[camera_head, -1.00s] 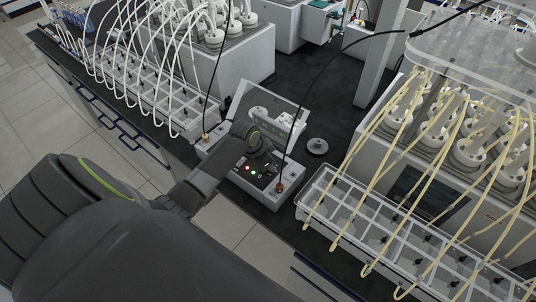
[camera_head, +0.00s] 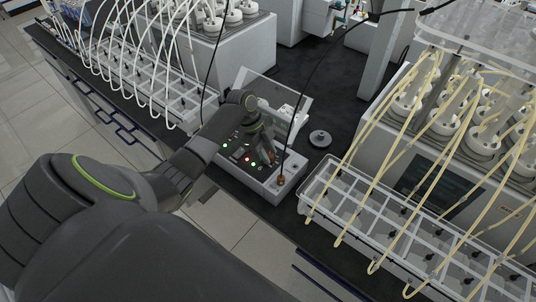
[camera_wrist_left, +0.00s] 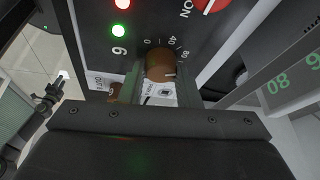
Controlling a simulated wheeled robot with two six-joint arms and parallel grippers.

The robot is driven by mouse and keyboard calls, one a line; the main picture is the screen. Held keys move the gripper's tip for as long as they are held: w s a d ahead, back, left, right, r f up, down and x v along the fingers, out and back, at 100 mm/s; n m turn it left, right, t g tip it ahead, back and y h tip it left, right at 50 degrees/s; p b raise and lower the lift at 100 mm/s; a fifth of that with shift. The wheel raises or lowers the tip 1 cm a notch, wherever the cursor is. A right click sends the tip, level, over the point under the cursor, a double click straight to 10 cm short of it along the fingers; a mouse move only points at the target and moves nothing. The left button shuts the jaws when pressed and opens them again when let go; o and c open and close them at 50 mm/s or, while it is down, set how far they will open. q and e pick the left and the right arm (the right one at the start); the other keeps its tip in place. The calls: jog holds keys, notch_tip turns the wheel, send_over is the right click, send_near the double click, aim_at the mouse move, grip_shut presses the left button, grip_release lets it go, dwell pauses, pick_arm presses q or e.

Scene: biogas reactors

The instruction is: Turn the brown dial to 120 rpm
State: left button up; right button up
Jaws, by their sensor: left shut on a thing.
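The brown dial (camera_wrist_left: 160,66) shows in the left wrist view, low on a black panel with a printed scale; 0, 40 and 80 can be read around it. A pale mark shows on its face; its exact reading is unclear. My left gripper (camera_wrist_left: 160,80) has one finger on each side of the dial and is shut on it. In the head view my left gripper (camera_head: 268,155) reaches down to the control box (camera_head: 254,182) and hides the dial. My right gripper is not in view.
Red and green lights (camera_wrist_left: 119,30) and a red switch (camera_wrist_left: 210,3) are on the panel. A green display (camera_wrist_left: 295,82) is at right. A black cable (camera_head: 306,90) rises beside the gripper. A white tube rack (camera_head: 330,185) stands close at right.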

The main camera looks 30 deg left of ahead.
pick_arm(q)
jog(key=m+g+b, duration=0.1)
jog(key=m+b, duration=0.2)
jog(key=m, duration=0.1)
jog(key=shift+w+f+m+g+b, duration=0.15)
jog(key=shift+f+m+g+b, duration=0.05)
jog(key=shift+m+g+b, duration=0.2)
jog(key=shift+r+m+g+b, duration=0.15)
jog(key=shift+m+g+b, duration=0.4)
jog(key=shift+m, duration=0.65)
jog(key=shift+m+g+y, duration=0.3)
jog(key=shift+m+g, duration=0.05)
jog(key=shift+m, duration=0.75)
jog(key=o, duration=1)
jog(key=shift+r, duration=0.15)
